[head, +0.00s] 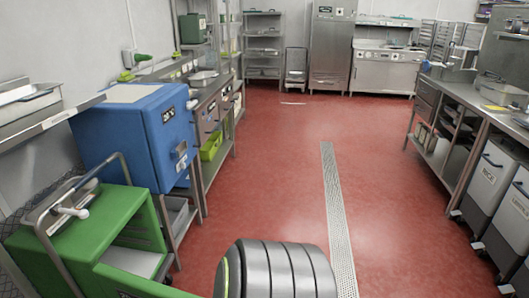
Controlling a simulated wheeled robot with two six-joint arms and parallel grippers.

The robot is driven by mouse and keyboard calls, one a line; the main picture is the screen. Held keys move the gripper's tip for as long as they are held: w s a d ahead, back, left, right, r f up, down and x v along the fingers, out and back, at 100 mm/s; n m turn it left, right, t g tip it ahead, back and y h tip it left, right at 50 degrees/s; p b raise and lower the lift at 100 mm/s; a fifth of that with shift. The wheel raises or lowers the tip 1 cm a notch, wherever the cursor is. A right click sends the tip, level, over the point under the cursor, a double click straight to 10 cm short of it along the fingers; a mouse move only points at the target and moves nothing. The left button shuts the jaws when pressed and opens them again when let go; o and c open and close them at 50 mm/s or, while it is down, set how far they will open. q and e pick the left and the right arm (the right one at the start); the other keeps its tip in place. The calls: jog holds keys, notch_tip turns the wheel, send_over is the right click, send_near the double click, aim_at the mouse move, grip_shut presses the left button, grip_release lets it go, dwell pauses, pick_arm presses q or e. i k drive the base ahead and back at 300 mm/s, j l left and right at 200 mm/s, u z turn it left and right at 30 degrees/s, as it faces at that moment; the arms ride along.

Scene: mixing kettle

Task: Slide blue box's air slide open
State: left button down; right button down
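The blue box (125,136) stands on a metal stand at the left, beside the wall. Small metal and pale fittings (181,155) sit lower on that front. They are too small to tell which is the air slide or whether it is open. Neither of my grippers shows in the head view.
A green cabinet (100,222) with a metal bar frame stands nearer, at the lower left. Beyond the box runs a metal counter (205,90). White bins (491,170) line the right counter.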

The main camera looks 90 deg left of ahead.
aim_at(181, 164)
jog(key=i+j+u, duration=0.2)
jog(key=u, duration=0.25)
jog(key=i+u, duration=0.35)
jog(key=u, duration=0.15)
jog(key=i+u, duration=0.3)
jog(key=u, duration=0.15)
jog(key=i+l+u, duration=0.15)
jog(key=i+u, duration=0.15)
jog(key=u, duration=0.15)
jog(key=i+j+u, duration=0.2)
jog(key=u, duration=0.25)
jog(key=i+u, duration=0.8)
jog(key=u, duration=0.15)
jog(key=i+l+u, duration=0.15)
jog(key=i+u, duration=0.15)
jog(key=u, duration=0.15)
jog(key=i+j+u, duration=0.1)
jog(key=i+u, duration=0.3)
jog(key=i, duration=0.15)
jog(key=i+u, duration=0.4)
jog(key=i, duration=0.2)
jog(key=u, duration=0.45)
